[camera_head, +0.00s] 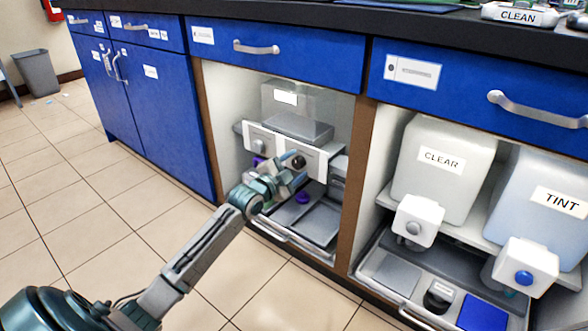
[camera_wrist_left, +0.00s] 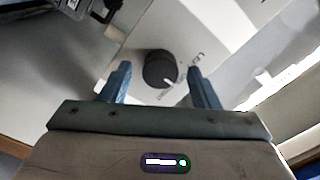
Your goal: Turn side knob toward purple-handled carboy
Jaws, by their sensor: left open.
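A dark round side knob (camera_head: 298,161) sits on a white front panel (camera_head: 316,166) in the open middle bay. In the left wrist view the knob (camera_wrist_left: 160,68) has a short white pointer mark at its lower right. My left gripper (camera_head: 291,172) is in front of the panel. Its two blue fingers stand apart on either side of the knob, with visible gaps, in the wrist view (camera_wrist_left: 159,75). A purple part (camera_head: 258,160) shows by the panel's left side and a purple cap-like piece (camera_head: 303,197) below it. I cannot tell which carboy has the purple handle.
A paler knob (camera_head: 259,147) is left on the same panel. A clear bin (camera_head: 296,103) stands above. Blue drawers (camera_head: 275,55) overhang. The tiled floor in front is open.

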